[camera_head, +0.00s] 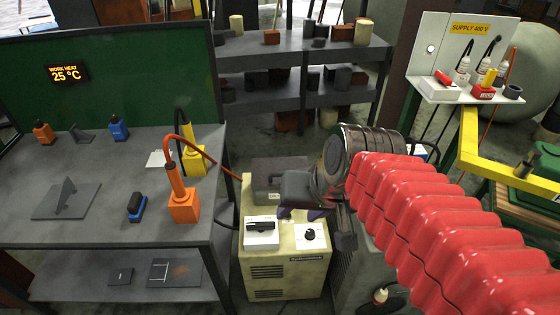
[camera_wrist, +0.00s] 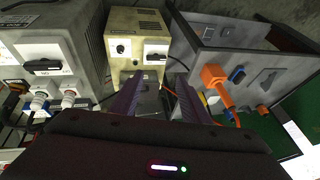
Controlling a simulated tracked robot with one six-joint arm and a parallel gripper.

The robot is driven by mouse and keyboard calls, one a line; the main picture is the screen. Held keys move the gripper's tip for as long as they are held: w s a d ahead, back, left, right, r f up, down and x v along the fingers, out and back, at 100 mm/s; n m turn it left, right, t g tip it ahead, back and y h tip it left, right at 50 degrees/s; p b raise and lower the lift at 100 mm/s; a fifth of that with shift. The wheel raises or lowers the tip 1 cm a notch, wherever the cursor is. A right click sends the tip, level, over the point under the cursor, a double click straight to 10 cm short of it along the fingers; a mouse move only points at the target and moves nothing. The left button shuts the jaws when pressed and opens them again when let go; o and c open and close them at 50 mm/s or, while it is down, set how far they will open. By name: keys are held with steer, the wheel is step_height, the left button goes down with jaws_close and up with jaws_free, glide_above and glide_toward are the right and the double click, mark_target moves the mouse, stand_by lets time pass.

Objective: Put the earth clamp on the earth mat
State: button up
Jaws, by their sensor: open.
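No part is labelled as the earth clamp, and I cannot tell which it is. An orange block with a handle and a red cable (camera_head: 184,207) stands upright at the bench's right edge; it also shows in the wrist view (camera_wrist: 213,76). A yellow block with a black cable (camera_head: 194,160) stands behind it, beside a small pale plate (camera_head: 155,158). A dark flat plate with an upright fin (camera_head: 62,201) lies at the bench's left; I cannot tell if either plate is the earth mat. My gripper (camera_head: 300,213) is open and empty, with purple fingers (camera_wrist: 155,92), over the cream machine.
The cream machine (camera_head: 285,275) with a switch and knob stands right of the grey bench (camera_head: 100,225). Blue blocks (camera_head: 137,207) and a small orange block (camera_head: 43,133) sit on the bench. Shelves (camera_head: 300,50) stand behind. A yellow rail (camera_head: 468,140) and supply box (camera_head: 440,65) are at right.

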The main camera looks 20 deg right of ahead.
steer(key=s+n, duration=0.1)
steer(key=s+n+h, duration=0.1)
steer(key=r+n, duration=0.1)
steer(key=shift+s+d+t, duration=0.3)
steer(key=shift+s, duration=0.1)
steer(key=shift+c, duration=0.5)
steer(key=shift+c, duration=0.9)
